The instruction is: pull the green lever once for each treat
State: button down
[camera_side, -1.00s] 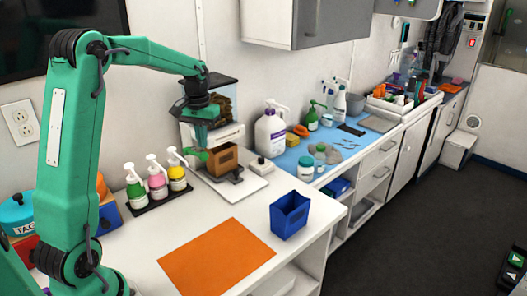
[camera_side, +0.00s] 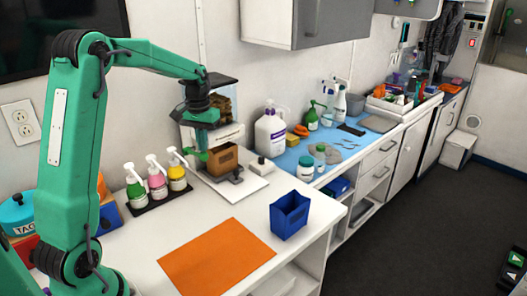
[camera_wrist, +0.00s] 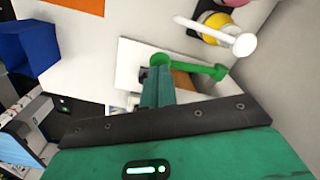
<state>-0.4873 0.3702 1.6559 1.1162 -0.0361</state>
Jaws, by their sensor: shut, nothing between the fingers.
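The treat dispenser (camera_side: 228,132) stands against the wall on the white counter, with a clear hopper of brown treats (camera_side: 222,105) partly hidden behind my wrist. Its green lever (camera_side: 201,156) sticks out at the left of the brown box (camera_side: 223,161) on its front. In the wrist view the green lever (camera_wrist: 200,68) lies just beyond and beside my fingertips. My gripper (camera_side: 203,142) is shut and empty, pointing down close to the lever. It also shows in the wrist view (camera_wrist: 157,75); I cannot tell whether it touches the lever.
Three pump bottles (camera_side: 157,181) stand on a black tray left of the dispenser. A blue bin (camera_side: 289,216) and an orange mat (camera_side: 216,257) lie nearer the front. A white jug (camera_side: 270,135) stands to the right. The counter between the mat and dispenser is clear.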

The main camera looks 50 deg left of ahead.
aim_at(204, 158)
jog(key=shift+f, duration=3.05)
jog(key=shift+r, duration=3.65)
jog(key=shift+r, duration=0.1)
jog(key=shift+r, duration=2.4)
